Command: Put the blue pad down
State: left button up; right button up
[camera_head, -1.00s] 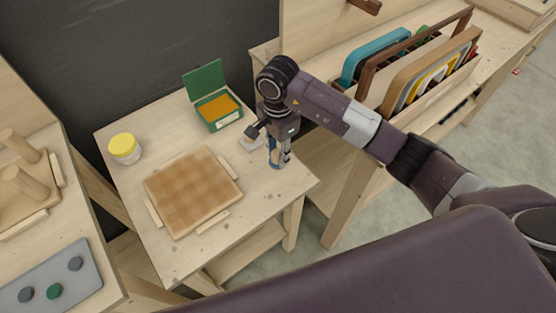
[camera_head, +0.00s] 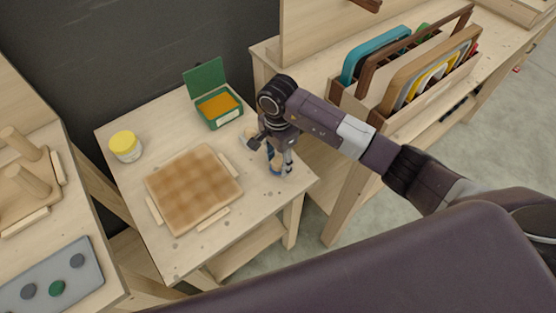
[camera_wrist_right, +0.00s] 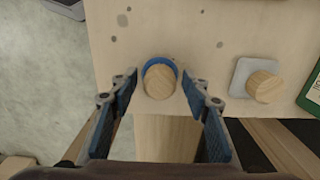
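The blue pad (camera_wrist_right: 172,64) is round with a wooden knob (camera_wrist_right: 158,82) on top. In the right wrist view it appears to lie on the small wooden table near its edge. My right gripper (camera_wrist_right: 161,84) is open, with one blue-lined finger on each side of the knob and a gap on both sides. In the head view my right gripper (camera_head: 280,162) points down at the table's right corner and mostly hides the pad (camera_head: 277,172). My left gripper is not in view.
A grey square pad (camera_wrist_right: 241,77) with a wooden knob lies beside the blue one. The small table (camera_head: 185,260) also bears a brown checked board (camera_head: 193,190), an open green box (camera_head: 218,109) and a yellow-lidded jar (camera_head: 125,147). A rack of boards (camera_head: 400,70) stands at right.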

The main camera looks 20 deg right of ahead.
aim_at(278, 160)
jog(key=shift+r+p, duration=0.3)
jog(key=shift+w+r+b, duration=0.1)
jog(key=shift+r+b, duration=0.2)
jog(key=shift+r, duration=0.05)
notch_tip(278, 160, up, 11)
jog(key=b, duration=0.2)
jog(key=shift+b, duration=0.3)
